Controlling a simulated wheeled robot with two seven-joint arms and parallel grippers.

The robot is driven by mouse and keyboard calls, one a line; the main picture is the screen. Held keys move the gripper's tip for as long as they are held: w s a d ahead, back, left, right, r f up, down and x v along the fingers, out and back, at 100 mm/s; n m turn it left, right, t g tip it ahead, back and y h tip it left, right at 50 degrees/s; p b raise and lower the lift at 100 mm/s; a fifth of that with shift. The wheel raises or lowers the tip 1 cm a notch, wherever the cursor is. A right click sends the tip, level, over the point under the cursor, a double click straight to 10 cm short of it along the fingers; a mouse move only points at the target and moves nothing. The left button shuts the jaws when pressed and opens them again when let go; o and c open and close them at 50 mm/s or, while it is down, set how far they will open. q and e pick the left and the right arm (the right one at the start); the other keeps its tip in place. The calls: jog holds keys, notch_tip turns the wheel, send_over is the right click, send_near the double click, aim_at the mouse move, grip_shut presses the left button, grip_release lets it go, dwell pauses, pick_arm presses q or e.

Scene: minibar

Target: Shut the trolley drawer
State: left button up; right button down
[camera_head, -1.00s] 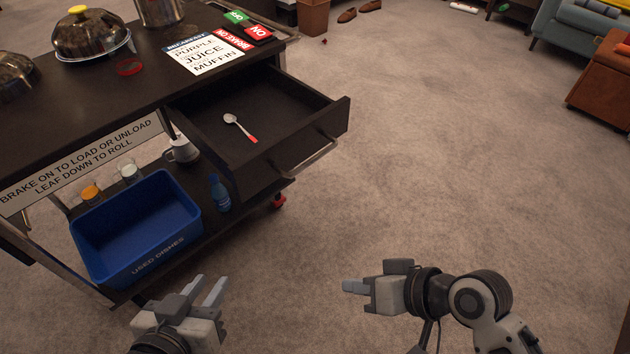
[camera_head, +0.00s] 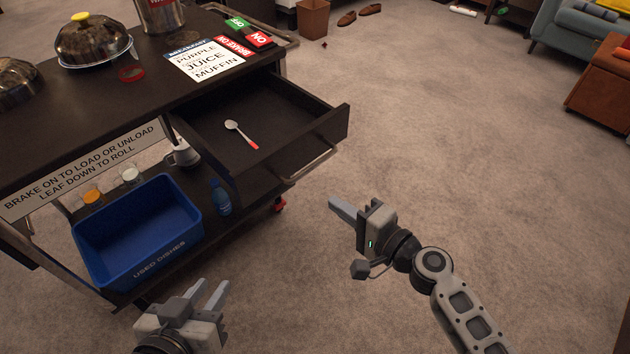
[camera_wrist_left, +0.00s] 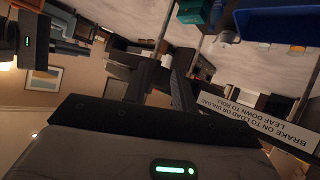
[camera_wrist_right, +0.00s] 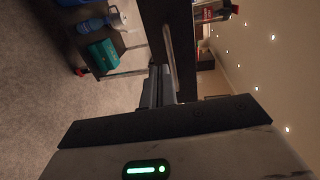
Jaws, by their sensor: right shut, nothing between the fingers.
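The dark trolley drawer (camera_head: 250,110) is pulled out from the trolley (camera_head: 95,80), with a spoon (camera_head: 241,134) with a red handle end lying inside. The drawer's front has a metal bar handle (camera_head: 312,163). My right gripper (camera_head: 342,208) is shut and empty, in front of and below the drawer front, apart from it. In the right wrist view its fingers (camera_wrist_right: 158,88) point toward the drawer front (camera_wrist_right: 180,50). My left gripper (camera_head: 208,294) is open and empty, low in front of the trolley near the blue bin; its fingers show in the left wrist view (camera_wrist_left: 160,80).
A blue used-dishes bin (camera_head: 188,200), a blue bottle (camera_head: 220,197) and glasses stand on the lower shelf. A sign (camera_head: 205,59), a brake label and a domed dish (camera_head: 92,42) are on top. An orange-brown seat (camera_head: 603,75) is far right.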

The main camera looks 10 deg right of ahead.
jog(key=r+p+x, duration=0.1)
jog(key=x, duration=0.6)
jog(key=shift+w+a+r, duration=0.1)
